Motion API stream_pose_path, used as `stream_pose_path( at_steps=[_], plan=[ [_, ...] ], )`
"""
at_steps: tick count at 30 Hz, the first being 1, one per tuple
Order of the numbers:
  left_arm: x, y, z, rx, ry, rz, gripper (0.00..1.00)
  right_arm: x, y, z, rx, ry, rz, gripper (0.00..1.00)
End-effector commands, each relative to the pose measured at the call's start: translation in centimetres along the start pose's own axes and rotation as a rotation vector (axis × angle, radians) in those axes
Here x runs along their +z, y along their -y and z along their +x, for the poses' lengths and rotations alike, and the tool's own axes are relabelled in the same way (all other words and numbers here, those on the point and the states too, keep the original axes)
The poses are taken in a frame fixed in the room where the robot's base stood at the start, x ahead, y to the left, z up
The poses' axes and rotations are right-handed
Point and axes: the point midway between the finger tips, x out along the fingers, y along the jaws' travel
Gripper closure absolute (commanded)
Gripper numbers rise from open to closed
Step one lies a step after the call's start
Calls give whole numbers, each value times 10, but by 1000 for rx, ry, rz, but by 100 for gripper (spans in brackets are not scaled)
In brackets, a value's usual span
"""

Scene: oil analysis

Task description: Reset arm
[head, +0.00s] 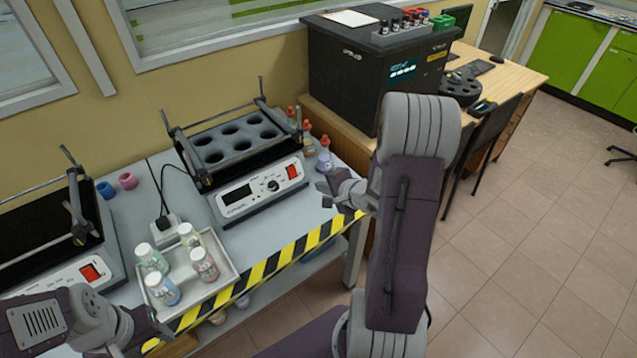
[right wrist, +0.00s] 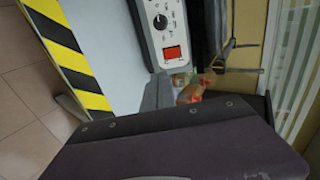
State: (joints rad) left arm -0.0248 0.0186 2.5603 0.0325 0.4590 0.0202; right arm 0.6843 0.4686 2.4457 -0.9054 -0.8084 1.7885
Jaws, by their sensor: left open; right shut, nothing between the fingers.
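My left gripper (head: 152,328) is at the lower left of the head view, at the bench's front edge just below the white tray (head: 222,272). It is open, and I see nothing held in it. My right gripper (head: 328,190) is over the bench's right end, close to the flasks with red stoppers (head: 325,155). It is shut and empty. My right arm's large link hides part of the wooden desk behind it. In the right wrist view, a purple link fills the lower part, and stoppered flasks (right wrist: 190,93) show just past it.
The tray holds several capped bottles. A shaker with a holed rack (head: 235,140) stands right of it; another shaker (head: 45,255) is at left. A black analyser (head: 375,75) stands on the desk (head: 515,75). Striped tape (head: 265,268) marks the bench front.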

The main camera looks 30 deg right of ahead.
Motion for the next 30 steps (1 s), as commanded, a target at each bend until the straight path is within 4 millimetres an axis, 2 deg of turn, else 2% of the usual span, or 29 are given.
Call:
stream_pose_path(
  at_steps=[14,17,22,24,26,29,30],
  plan=[
    [0,0,-1,0,0,0,48,4,3,1,-1,9,-7,100],
    [-1,0,-9,0,0,0,48,30,25,2,-20,58,-61,100],
    [-3,-1,-30,0,0,0,48,110,96,-11,-88,149,-208,100],
    [-4,-1,-39,0,0,0,48,133,107,-22,-38,116,-341,100],
    [-5,-1,-44,0,0,0,48,142,100,-33,46,83,-489,100],
    [-5,-1,-49,0,0,0,48,149,71,-53,216,82,-711,100],
    [-5,-1,-50,0,0,0,48,151,56,-63,293,105,-795,100]
  ],
)
